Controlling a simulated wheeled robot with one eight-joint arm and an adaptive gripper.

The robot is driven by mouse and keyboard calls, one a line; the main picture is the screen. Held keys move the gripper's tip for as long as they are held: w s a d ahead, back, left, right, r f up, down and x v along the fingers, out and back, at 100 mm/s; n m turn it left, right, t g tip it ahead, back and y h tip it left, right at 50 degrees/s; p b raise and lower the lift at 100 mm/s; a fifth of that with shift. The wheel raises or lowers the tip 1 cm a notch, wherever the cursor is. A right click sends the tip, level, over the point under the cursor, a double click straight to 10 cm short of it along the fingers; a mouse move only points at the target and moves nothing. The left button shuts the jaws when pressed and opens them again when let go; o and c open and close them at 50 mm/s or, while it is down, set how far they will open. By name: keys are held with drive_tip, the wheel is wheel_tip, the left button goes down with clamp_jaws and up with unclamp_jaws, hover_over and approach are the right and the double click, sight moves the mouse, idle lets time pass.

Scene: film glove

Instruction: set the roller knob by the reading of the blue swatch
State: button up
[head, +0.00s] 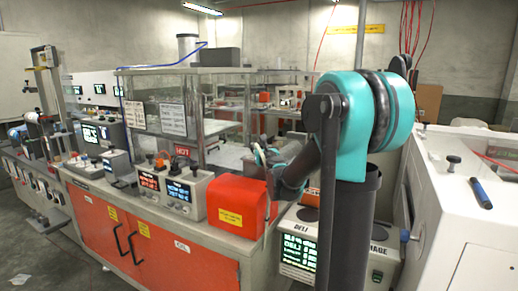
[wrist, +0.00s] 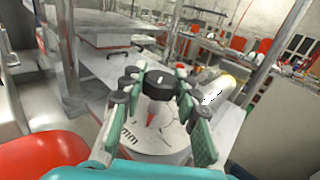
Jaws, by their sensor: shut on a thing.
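In the wrist view, a dark round knob (wrist: 160,81) sits between the two teal-padded fingers of my gripper (wrist: 157,88), which is shut on it. Below the knob is a pale dial plate (wrist: 165,138) with dark markings and a red pointer (wrist: 151,118). The dial's exact reading is too small to tell. In the head view, my gripper (head: 261,155) is beyond the red box, and my arm hides part of that area; the knob is not clear there. I cannot pick out a blue swatch with certainty in either view.
A red box (head: 238,205) stands on the counter close to my arm. Small instruments with lit red and blue screens (head: 178,191) stand left of it. A display unit marked DELI (head: 298,250) is below my arm.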

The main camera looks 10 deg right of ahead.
drive_tip(key=m+h, duration=0.2)
drive_tip(key=h, duration=0.2)
drive_tip(key=m+g+h, duration=0.1)
drive_tip(key=m+h, duration=0.2)
drive_tip(key=h, duration=0.1)
drive_tip(key=shift+m+h, duration=0.3)
drive_tip(key=o, duration=1.2)
drive_tip(key=v, duration=1.2)
drive_tip(key=shift+r, duration=0.2)
